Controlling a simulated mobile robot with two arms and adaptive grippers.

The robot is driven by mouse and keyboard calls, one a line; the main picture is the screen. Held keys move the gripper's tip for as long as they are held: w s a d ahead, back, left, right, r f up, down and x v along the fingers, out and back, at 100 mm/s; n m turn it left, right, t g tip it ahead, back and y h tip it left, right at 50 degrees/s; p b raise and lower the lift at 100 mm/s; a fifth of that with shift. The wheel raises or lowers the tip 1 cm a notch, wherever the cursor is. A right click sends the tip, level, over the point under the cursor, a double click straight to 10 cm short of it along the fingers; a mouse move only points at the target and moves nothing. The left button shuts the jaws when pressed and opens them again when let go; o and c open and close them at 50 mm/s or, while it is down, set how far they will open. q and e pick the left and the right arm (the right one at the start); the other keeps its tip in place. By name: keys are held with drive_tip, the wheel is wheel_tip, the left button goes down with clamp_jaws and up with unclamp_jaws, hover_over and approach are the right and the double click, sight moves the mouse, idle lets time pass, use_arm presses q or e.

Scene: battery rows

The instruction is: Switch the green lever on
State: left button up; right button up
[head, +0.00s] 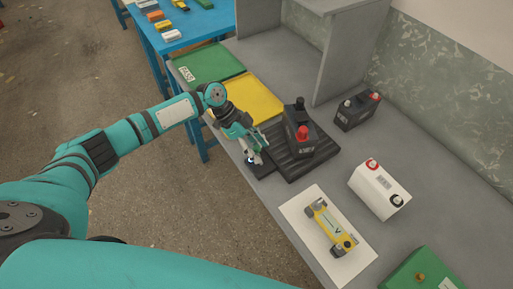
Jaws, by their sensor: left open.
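My left gripper (254,157) is open, with its fingers pointing down over a small dark base (262,170) at the front edge of the grey bench. A small bright blue-white spot shows between or beside the fingertips. I cannot make out a green lever clearly; the gripper covers most of that spot. I cannot tell whether the fingers touch anything there. My right gripper is not in view.
A black ribbed tray (290,168) holds a black battery (299,140) with a red terminal, close right of the gripper. A yellow mat (258,98) and green mat (208,64) lie behind.

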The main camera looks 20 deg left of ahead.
use_arm(q)
drive_tip(key=v, duration=1.2)
drive_tip(key=shift+a, duration=0.1)
